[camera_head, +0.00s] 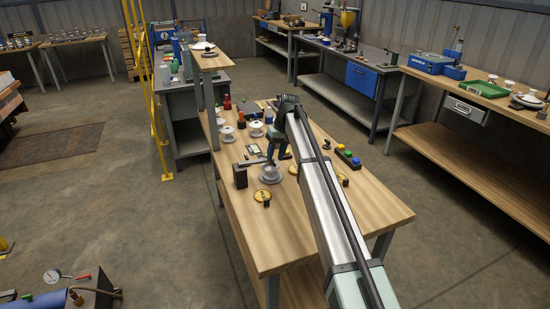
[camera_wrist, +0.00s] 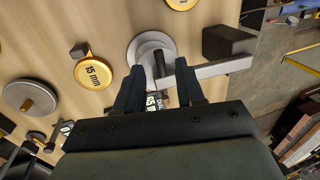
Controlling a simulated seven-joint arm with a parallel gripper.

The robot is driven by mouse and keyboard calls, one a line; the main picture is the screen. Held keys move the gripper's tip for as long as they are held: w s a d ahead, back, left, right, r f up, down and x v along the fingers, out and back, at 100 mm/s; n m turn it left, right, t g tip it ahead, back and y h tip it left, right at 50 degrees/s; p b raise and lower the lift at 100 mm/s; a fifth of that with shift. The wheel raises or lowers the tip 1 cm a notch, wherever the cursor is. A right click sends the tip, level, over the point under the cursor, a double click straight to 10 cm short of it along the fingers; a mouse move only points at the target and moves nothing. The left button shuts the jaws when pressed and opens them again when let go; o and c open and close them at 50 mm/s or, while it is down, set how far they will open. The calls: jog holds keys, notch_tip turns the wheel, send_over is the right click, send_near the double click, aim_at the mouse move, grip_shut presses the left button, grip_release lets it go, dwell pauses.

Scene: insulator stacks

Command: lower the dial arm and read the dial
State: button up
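The dial arm, a pale grey bar (camera_wrist: 222,68), runs from a dark block (camera_wrist: 228,41) and passes at my right fingertip. In the head view the block (camera_head: 240,178) stands on the near bench and the bar (camera_head: 252,162) is roughly level. A pale, round insulator (camera_head: 270,176) sits beneath its end; its disc (camera_wrist: 146,43) shows in the wrist view with a dark pin (camera_wrist: 160,64) over it. My gripper (camera_wrist: 159,77) is open, its dark fingers apart around the pin and bar end. The dial's face is not readable; a small label is partly hidden between the fingers.
A gold "15 mm" disc (camera_wrist: 92,73) and a grey disc with a post (camera_wrist: 28,97) lie nearby. White spools (camera_head: 227,133), red bottles (camera_head: 227,102) and a box with coloured buttons (camera_head: 348,157) stand on the bench. The bench's front (camera_head: 285,240) is clear.

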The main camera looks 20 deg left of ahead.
jog(key=shift+x, duration=0.75)
grip_shut()
